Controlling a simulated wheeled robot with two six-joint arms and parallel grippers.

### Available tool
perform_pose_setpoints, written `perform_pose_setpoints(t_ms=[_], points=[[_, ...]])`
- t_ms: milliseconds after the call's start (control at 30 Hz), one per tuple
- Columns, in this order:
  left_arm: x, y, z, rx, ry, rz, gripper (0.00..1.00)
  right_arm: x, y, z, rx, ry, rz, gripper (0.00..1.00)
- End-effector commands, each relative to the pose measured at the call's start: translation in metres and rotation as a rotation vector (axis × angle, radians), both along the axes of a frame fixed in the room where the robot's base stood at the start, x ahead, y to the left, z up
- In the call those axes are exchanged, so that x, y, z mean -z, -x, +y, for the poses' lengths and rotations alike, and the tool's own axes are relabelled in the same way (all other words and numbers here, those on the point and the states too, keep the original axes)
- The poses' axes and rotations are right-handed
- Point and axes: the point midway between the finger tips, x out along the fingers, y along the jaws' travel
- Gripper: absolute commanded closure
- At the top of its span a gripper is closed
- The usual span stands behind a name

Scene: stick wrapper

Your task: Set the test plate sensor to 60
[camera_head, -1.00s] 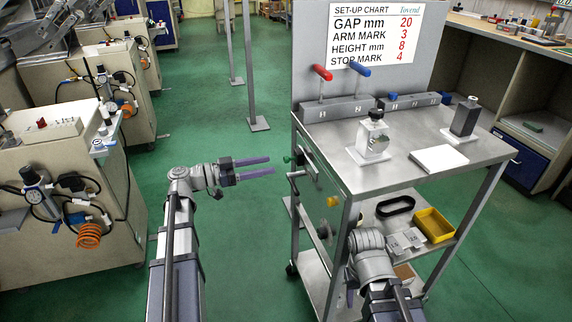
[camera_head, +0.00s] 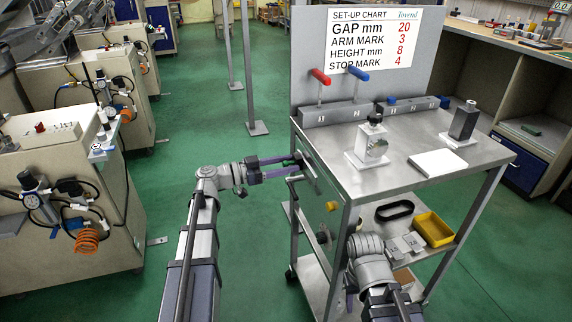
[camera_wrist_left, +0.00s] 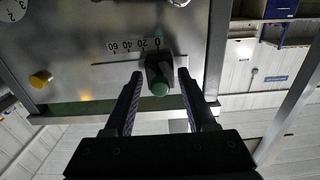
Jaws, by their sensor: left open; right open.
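In the head view my left gripper (camera_head: 290,165) reaches the cart's left side and mostly hides the slider. My right gripper (camera_head: 350,300) is low in front of the cart, mostly hidden by its arm.
A yellow knob (camera_wrist_left: 41,78) and a dial (camera_wrist_left: 13,9) are on the same panel. A set-up chart (camera_head: 372,38) stands behind the cart top, with red and blue levers below it. A yellow bin (camera_head: 434,229) is on the lower shelf.

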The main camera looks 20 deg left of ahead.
Motion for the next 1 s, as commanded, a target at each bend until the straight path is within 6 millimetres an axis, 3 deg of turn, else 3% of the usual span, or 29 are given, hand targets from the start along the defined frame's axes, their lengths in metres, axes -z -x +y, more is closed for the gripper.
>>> perform_pose_setpoints(t_ms=[167, 667, 1000], points=[[0.0, 0.0, 0.0001, 0.0, 0.0, 0.0, 0.44, 0.0, 0.0, 0.0, 0.0, 0.0, 0.0, 0.5], [0.0, 0.0002, 0.0005, 0.0, 0.0, 0.0, 1.0, 0.0, 0.0, 0.0, 0.0, 0.0, 0.0, 0.5], [0.0001, 0.0002, 0.0006, -0.001, 0.0, 0.0, 1.0, 0.0, 0.0, 0.0, 0.0, 0.0, 0.0, 0.5]])
